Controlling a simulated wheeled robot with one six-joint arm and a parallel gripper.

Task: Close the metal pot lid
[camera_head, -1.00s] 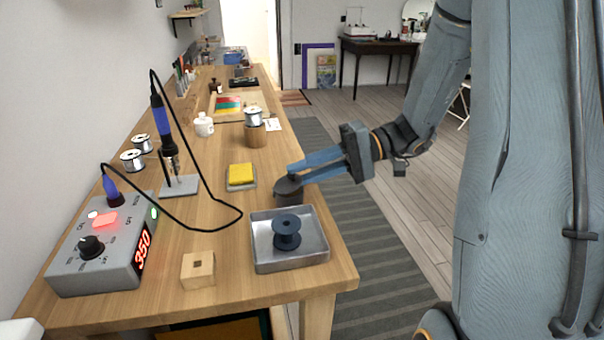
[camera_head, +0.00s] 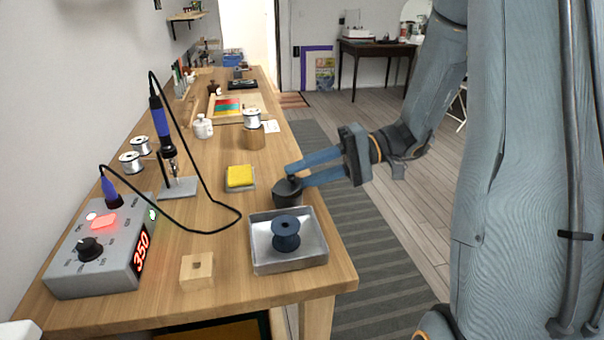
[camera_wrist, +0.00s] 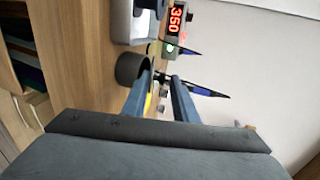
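The small dark metal pot (camera_head: 287,194) stands on the workbench behind the metal tray. Its dark lid (camera_head: 289,184) shows at the top with a small knob-like part; whether it lies flat or tilted is too small to tell. My gripper (camera_head: 296,176) is open at the pot's top, with its two blue fingers spread and its tips close to the lid. I cannot tell if they touch.
A metal tray (camera_head: 262,262) with a dark spool (camera_head: 286,233) stands just in front of the pot. A yellow sponge (camera_head: 239,176) lies left of it, and a wooden cylinder (camera_head: 254,138) with a spool stands behind. The soldering station (camera_head: 98,252) and its cable are farther left.

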